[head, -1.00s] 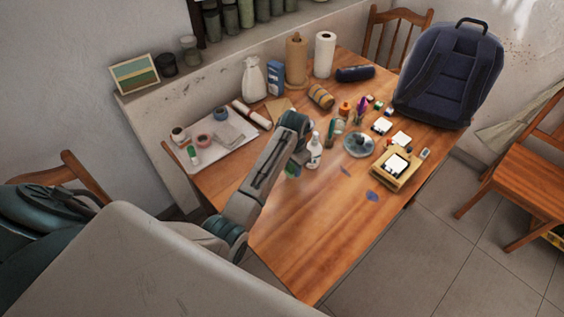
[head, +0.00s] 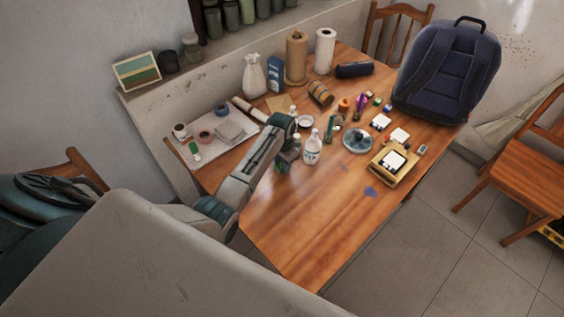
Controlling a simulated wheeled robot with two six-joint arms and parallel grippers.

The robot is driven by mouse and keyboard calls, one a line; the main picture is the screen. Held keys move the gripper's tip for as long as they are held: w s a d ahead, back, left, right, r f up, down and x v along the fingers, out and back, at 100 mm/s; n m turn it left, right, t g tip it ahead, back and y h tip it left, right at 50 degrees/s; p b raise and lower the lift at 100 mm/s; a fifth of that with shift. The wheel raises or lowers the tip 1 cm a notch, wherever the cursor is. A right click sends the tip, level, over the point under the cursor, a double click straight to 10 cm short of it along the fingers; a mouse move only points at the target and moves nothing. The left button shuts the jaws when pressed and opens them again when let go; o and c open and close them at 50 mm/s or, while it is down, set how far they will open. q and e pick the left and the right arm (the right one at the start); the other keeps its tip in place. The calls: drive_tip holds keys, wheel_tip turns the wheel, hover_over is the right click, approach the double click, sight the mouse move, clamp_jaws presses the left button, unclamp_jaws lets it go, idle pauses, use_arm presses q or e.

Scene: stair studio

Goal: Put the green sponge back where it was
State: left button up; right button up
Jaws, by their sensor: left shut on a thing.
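My left gripper (head: 285,160) reaches over the left part of the wooden table (head: 310,225), pointing down. It is shut on the green sponge (head: 280,168), which shows only as a small dark green patch under the fingers. The rest of the sponge is hidden by the gripper and arm. I cannot tell whether the sponge touches the table. A white bottle (head: 312,148) stands upright just right of the gripper. My right gripper is not in view.
A pale board (head: 222,149) with tape rolls and a grey block lies at left. A glass dish (head: 357,141), a yellow tray (head: 394,167) and a navy backpack (head: 447,75) stand to the right. A blue stain (head: 371,191) marks the table. The front of the table is clear.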

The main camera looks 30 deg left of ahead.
sight(282, 164)
use_arm(q)
drive_tip(key=o, duration=1)
drive_tip(key=shift+f, duration=0.1)
wheel_tip(282, 164, up, 12)
drive_tip(key=shift+r+b, duration=0.15)
drive_tip(key=shift+b, duration=0.85)
